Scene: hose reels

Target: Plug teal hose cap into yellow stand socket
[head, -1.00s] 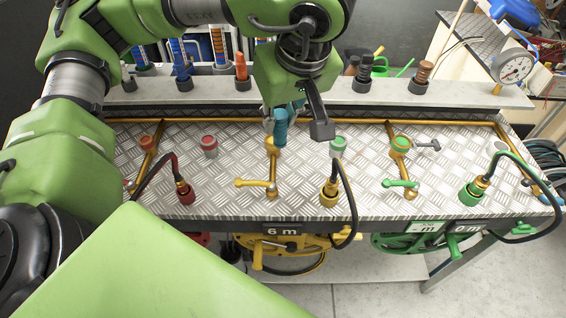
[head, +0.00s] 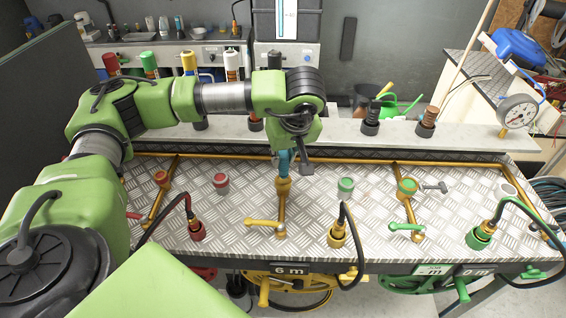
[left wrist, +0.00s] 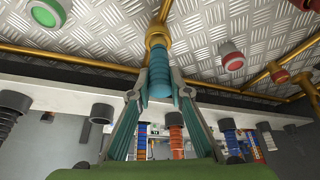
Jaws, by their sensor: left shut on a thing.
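The teal cap (left wrist: 159,82) is held between the two fingers of my left gripper (left wrist: 158,88) in the left wrist view. In the head view the cap (head: 284,160) shows below my left gripper (head: 287,158). The yellow stand socket (head: 283,186), a brass-coloured collar on a pipe, is directly below the cap. In the left wrist view the cap's end meets the socket's collar (left wrist: 156,38), in line with it. How deep it sits is hidden. My right gripper is not in view.
A red button (head: 221,183) and a green button (head: 346,187) flank the socket on the metal plate. A yellow valve handle (head: 264,225) and a yellow hose connector (head: 337,234) stand nearer. A light shelf (head: 350,133) with upright plugs runs behind.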

